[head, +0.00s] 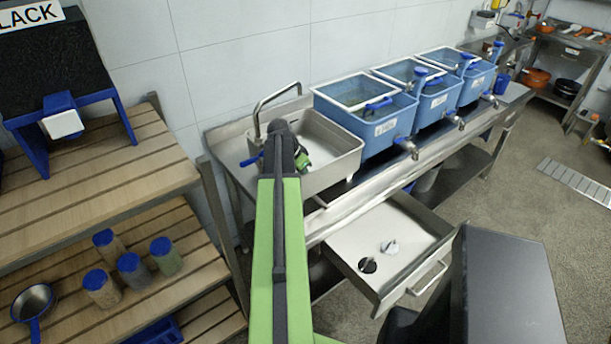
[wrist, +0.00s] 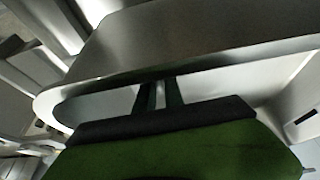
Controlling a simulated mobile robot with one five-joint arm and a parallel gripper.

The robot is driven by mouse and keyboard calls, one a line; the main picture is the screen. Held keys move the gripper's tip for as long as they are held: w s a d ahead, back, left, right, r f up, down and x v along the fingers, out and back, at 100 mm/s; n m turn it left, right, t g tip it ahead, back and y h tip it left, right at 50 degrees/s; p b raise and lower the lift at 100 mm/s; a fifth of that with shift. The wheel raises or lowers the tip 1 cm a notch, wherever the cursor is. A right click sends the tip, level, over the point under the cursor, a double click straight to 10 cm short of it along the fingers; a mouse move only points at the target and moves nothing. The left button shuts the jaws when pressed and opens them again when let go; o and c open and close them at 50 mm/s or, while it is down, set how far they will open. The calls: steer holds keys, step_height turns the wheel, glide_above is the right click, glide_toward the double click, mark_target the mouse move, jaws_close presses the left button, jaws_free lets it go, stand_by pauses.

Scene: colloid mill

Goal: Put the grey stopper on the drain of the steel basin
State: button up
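The steel basin (head: 338,150) stands at the left end of the steel bench, with a curved tap over its back left corner. Its drain is hidden from me. My gripper (head: 303,163) is over or inside the basin's left part, mostly behind my arm. In the wrist view, the two dark fingers of my gripper (wrist: 160,94) stand a little apart before a pale, curved surface. I see no stopper between them, but their tips merge with a dark band. A pale grey piece (head: 390,246), possibly the stopper, lies in the open drawer (head: 420,234) below.
A dark round piece (head: 368,265) is also in the drawer, which juts out over the floor. Several blue tanks (head: 366,112) with taps line the bench right of the basin. A wooden shelf (head: 130,160) with blue-lidded jars (head: 133,270) stands at left.

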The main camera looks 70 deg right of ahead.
steer(key=shift+o, duration=1.4)
steer(key=shift+r+p, duration=0.3)
steer(key=p+v, duration=1.1)
steer(key=shift+r, duration=0.4)
steer(key=shift+w+a, duration=0.1)
